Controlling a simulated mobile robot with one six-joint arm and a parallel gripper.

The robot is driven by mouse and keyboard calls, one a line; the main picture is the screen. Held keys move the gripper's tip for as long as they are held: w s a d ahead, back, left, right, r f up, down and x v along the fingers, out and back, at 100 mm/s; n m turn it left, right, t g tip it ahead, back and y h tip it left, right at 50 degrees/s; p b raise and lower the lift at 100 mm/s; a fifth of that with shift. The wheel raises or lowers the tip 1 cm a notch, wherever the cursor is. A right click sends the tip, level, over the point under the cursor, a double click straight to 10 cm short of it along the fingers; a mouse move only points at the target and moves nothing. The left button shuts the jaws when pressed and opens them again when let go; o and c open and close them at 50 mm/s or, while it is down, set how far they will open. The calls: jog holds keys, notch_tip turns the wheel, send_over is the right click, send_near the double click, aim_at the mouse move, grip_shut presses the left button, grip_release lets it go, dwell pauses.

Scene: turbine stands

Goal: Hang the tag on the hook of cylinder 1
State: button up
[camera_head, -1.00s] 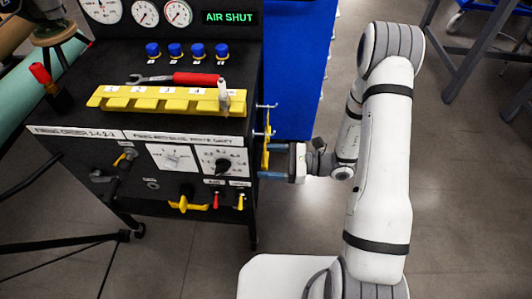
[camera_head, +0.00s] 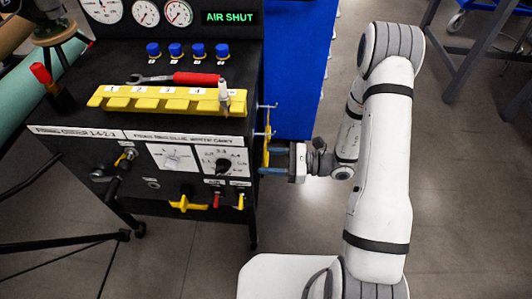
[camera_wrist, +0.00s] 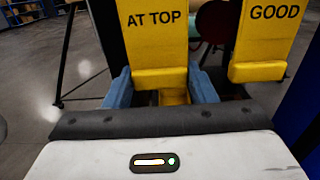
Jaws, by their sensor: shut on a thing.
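My gripper (camera_head: 272,160) is at the right side of the black stand, its blue fingers pointing left at the side panel. In the wrist view its fingers (camera_wrist: 162,90) are on either side of a yellow tag (camera_wrist: 158,42) lettered "AT TOP", which is shut between them and hangs upright. A second yellow tag (camera_wrist: 264,38), lettered "GOOD", is just right of it, outside the fingers. In the head view the yellow shows edge-on (camera_head: 266,150). Thin metal hooks (camera_head: 268,106) stick out of the stand's side above my gripper. Whether the held tag is on a hook is hidden.
The black stand (camera_head: 100,160) carries a yellow numbered block (camera_head: 165,103), a red-handled wrench (camera_head: 190,79), blue knobs (camera_head: 175,50) and dials. A blue cabinet (camera_head: 300,70) stands behind my gripper. Floor right of the stand is open.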

jog(key=c, duration=0.7)
jog(key=shift+d, duration=1.55)
dwell(0.3)
jog(key=shift+s+d, duration=0.15)
jog(key=shift+d, duration=1.8)
